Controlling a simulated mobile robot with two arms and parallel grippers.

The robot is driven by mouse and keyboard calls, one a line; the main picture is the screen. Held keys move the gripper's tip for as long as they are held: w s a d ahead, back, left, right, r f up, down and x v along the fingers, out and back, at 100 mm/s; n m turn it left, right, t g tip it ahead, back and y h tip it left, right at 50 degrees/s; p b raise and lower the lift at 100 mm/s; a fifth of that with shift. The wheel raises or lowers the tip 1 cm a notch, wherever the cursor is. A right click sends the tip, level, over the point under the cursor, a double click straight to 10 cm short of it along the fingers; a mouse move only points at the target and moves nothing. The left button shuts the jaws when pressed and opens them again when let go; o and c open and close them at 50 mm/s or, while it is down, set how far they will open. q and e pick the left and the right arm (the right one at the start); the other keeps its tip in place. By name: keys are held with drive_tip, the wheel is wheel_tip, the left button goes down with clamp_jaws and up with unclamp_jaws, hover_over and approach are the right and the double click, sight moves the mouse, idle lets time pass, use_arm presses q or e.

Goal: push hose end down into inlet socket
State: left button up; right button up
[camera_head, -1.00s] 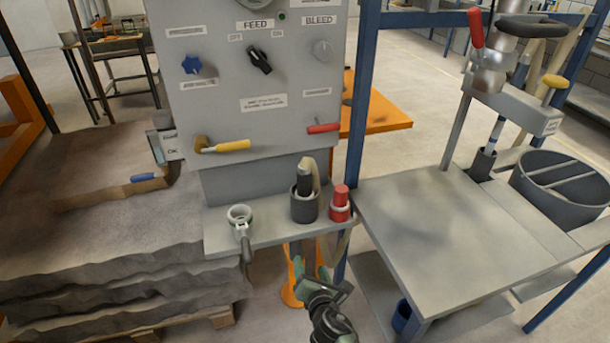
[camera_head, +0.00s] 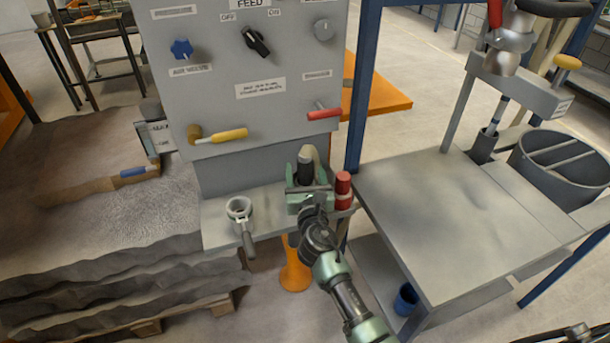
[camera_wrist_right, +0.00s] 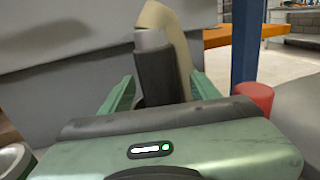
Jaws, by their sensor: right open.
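The dark hose end (camera_head: 305,170) with its beige hose (camera_head: 311,155) stands upright at the shelf under the panel. In the right wrist view the dark hose end (camera_wrist_right: 160,75) has a pale grey band at its top, and the beige hose (camera_wrist_right: 170,20) bends over it. My right gripper (camera_head: 308,192) is open, its green fingers on either side of the hose end; contact cannot be told. The right gripper (camera_wrist_right: 160,92) hides the hose end's lower part and the dark cup-like socket around its base. My left gripper is not in view.
A red capped cylinder (camera_head: 343,190) stands close right of the gripper. The control panel (camera_head: 285,110) rises behind. The grey bench (camera_head: 455,215) at right has a clear top.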

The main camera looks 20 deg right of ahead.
drive_tip(key=shift+w+d+f, duration=0.1)
drive_tip(key=shift+w+d, duration=0.05)
drive_tip(key=shift+w, duration=0.85)
drive_tip(key=shift+s, duration=0.1)
drive_tip(key=shift+c, duration=0.7)
clamp_jaws()
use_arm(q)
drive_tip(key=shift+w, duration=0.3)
use_arm(e)
drive_tip(key=shift+r, duration=0.2)
